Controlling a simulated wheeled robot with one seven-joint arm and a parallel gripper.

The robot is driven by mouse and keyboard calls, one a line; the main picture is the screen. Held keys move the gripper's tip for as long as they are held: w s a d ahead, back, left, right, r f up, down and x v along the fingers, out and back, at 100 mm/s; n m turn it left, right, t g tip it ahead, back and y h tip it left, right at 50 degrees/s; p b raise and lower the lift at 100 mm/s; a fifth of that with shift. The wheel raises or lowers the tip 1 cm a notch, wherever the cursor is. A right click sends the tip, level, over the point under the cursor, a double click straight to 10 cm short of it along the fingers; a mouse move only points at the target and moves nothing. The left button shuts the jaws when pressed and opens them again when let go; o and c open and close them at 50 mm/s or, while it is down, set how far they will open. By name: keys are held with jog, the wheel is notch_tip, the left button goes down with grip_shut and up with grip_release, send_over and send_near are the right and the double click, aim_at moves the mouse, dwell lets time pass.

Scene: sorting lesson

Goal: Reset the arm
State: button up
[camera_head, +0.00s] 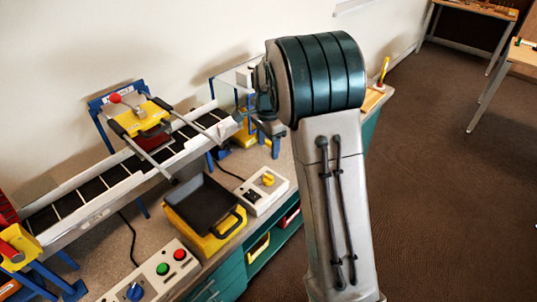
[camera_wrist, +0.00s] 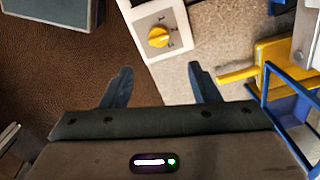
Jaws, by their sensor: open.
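My arm rises at the centre right in the head view and bends toward the bench; its large teal joint hides part of the bench behind it. In the wrist view my gripper (camera_wrist: 158,88) is open, its two blue-grey fingers wide apart with nothing between them. Below it lie the bench edge and the brown floor. A white control box with a yellow knob (camera_wrist: 158,37) is just ahead of the fingers, apart from them. The gripper's fingers are hard to make out in the head view.
A conveyor (camera_head: 95,192) with a yellow-topped blue frame (camera_head: 143,118) runs along the wall. A black tray (camera_head: 203,205) on a yellow base, a knob box (camera_head: 262,190) and a button box (camera_head: 155,272) stand on the bench. Open brown floor (camera_head: 440,190) lies to the right.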

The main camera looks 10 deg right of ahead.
jog(key=shift+r, duration=0.3)
jog(key=s+r+n+t+p, duration=0.1)
jog(key=s+r+n, duration=0.2)
jog(key=s, duration=0.6)
jog(key=s+r+n+t+p, duration=0.1)
jog(key=s+r+n, duration=0.2)
jog(key=s+n, duration=0.3)
jog(key=s+r+n+p, duration=0.1)
jog(key=s+r+n, duration=0.3)
jog(key=s, duration=0.8)
jog(key=shift+s+d+n+t, duration=0.25)
jog(key=shift+s+n+t, duration=0.05)
jog(key=shift+s+t, duration=0.1)
